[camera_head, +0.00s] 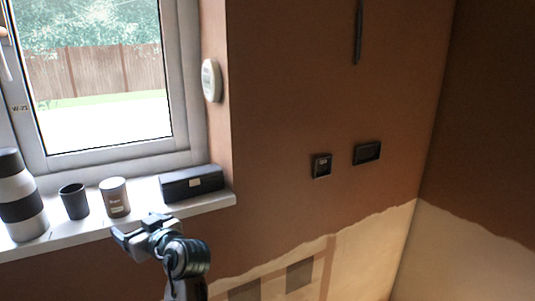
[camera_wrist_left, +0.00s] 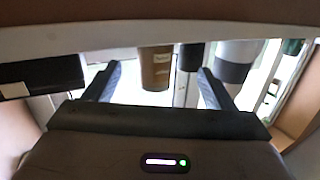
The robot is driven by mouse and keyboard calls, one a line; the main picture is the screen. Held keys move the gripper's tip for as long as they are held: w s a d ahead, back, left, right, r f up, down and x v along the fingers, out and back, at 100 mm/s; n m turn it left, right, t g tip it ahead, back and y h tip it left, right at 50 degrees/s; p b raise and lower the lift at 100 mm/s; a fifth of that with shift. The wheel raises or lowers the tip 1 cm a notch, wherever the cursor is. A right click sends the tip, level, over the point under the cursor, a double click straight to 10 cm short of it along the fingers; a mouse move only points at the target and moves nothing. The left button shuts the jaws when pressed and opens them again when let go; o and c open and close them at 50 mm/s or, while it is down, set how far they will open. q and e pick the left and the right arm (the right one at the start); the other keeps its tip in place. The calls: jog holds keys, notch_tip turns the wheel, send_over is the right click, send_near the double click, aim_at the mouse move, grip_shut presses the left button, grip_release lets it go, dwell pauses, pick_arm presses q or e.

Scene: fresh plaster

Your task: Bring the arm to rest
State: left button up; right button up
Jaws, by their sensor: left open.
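My left gripper (camera_head: 138,228) is in front of the window sill in the head view, near its lower front edge. In the left wrist view its two dark fingers (camera_wrist_left: 155,88) stand wide apart with nothing gripped between them. A brown labelled cup (camera_wrist_left: 156,68) appears beyond the fingers; it stands on the sill in the head view (camera_head: 115,197), behind the gripper. My right gripper is not in view.
On the white sill (camera_head: 150,192) stand a striped bottle (camera_head: 22,205), a dark cup (camera_head: 74,201) and a black box (camera_head: 192,183).

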pick_arm(q)
jog(key=s+f+m+g+h, duration=0.1)
jog(key=s+f+m+h, duration=0.2)
jog(key=s+f, duration=0.6)
jog(key=s+f+m+g+h, duration=0.1)
jog(key=s+f+m+h, duration=0.25)
jog(key=f, duration=0.95)
jog(key=s+d+f+m+g+h, duration=0.1)
jog(key=s+d+f+m+h, duration=0.15)
jog(key=s, duration=0.45)
jog(key=s+d+f+m+g+h, duration=0.1)
jog(key=s+d+f+g+h, duration=0.1)
jog(key=s+f, duration=0.35)
jog(key=s+d+f+m+g+h, duration=0.1)
jog(key=s+d+h, duration=0.1)
jog(key=s, duration=0.7)
jog(key=a+f+g, duration=0.1)
jog(key=a+f, duration=0.2)
jog(key=f, duration=2.9)
jog(key=s+a+f+g, duration=0.1)
jog(key=s+f, duration=1.6)
jog(key=shift+a+f, duration=0.15)
jog(key=shift+f, duration=0.1)
